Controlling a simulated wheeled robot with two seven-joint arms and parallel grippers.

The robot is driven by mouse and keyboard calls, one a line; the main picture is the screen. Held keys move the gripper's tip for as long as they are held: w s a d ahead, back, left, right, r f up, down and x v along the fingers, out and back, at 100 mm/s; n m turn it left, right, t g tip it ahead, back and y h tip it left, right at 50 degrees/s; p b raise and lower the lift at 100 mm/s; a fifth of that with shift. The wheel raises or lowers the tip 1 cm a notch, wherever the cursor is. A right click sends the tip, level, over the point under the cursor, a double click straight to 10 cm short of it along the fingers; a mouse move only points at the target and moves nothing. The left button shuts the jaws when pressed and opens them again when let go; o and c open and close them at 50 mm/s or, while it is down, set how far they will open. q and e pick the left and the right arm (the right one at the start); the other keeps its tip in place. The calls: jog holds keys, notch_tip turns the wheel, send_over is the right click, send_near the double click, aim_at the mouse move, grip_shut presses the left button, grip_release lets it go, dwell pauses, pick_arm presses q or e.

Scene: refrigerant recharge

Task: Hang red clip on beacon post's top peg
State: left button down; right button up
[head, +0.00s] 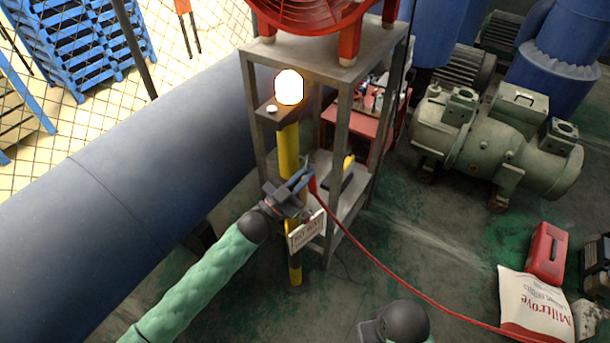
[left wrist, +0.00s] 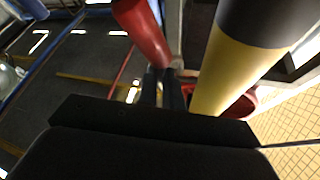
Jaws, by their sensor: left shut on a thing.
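My left gripper (head: 303,184) is shut on the red clip (head: 312,186), beside the yellow-and-black beacon post (head: 289,150). A red cable (head: 385,266) trails from the clip to the lower right. In the left wrist view, the red clip (left wrist: 143,30) is at the fingertips (left wrist: 163,80), and the post (left wrist: 232,70) is close on the right. The lit beacon (head: 289,87) is at the post's top. A white sign (head: 306,231) hangs low at the post. I cannot make out the top peg. Part of my right wrist shows at the bottom; its fingers are hidden.
A grey metal stand (head: 342,150) with a red fan (head: 312,14) on top is right behind the post. A large blue pipe (head: 110,190) runs along the left. A green pump (head: 495,140), a white bag (head: 535,305) and a red box (head: 546,253) are at the right.

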pick_arm(q)
jog(key=c, duration=1.5)
grip_release()
jog(key=shift+o, duration=0.2)
pick_arm(e)
jog(key=shift+s, duration=0.1)
